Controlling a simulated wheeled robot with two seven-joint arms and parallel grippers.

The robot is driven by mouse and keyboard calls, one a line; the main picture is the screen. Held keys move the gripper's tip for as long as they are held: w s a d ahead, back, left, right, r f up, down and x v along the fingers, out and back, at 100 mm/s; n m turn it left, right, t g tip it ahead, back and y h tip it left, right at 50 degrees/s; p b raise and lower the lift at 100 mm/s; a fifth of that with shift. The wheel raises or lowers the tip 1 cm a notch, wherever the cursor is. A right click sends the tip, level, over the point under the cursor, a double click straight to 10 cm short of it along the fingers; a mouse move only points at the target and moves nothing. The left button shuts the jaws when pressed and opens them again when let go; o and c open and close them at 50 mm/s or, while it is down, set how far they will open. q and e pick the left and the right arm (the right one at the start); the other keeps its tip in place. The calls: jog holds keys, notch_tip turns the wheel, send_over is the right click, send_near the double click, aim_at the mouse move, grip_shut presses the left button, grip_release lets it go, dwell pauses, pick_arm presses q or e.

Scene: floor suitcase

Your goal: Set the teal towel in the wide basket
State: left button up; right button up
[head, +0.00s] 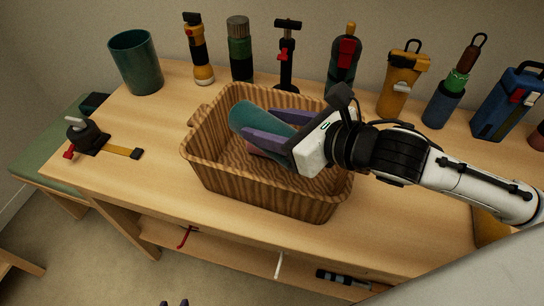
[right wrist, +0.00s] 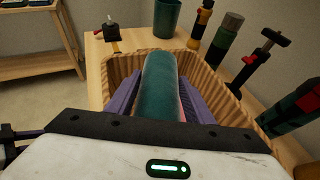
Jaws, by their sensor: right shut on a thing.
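The teal towel (head: 246,113) is a rolled shape, held tilted inside the wide woven basket (head: 250,190) on the workbench. My right gripper (head: 256,122) reaches in over the basket's right side, its purple fingers shut on the towel from both sides. In the right wrist view the towel (right wrist: 160,85) lies between the two fingers, within the basket's rim (right wrist: 205,66). I cannot tell whether the towel touches the basket floor. A pinkish patch (head: 262,151) shows below the fingers, mostly hidden. My left gripper (head: 175,302) shows only its tips at the bottom edge, apart and empty.
A dark green cup (head: 136,64) stands behind left of the basket. A flashlight (head: 198,50), a clamp (head: 287,55) and several tools and bottles line the wall. A black device with a yellow strap (head: 87,136) lies at left. Bare bench lies between it and the basket.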

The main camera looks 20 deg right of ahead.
notch_tip(320, 180, down, 2)
jog(key=shift+f, duration=0.15)
notch_tip(320, 180, down, 4)
jog(key=shift+r+b, duration=0.25)
jog(key=shift+b, duration=0.25)
jog(key=shift+f, duration=0.3)
jog(key=shift+f, duration=0.1)
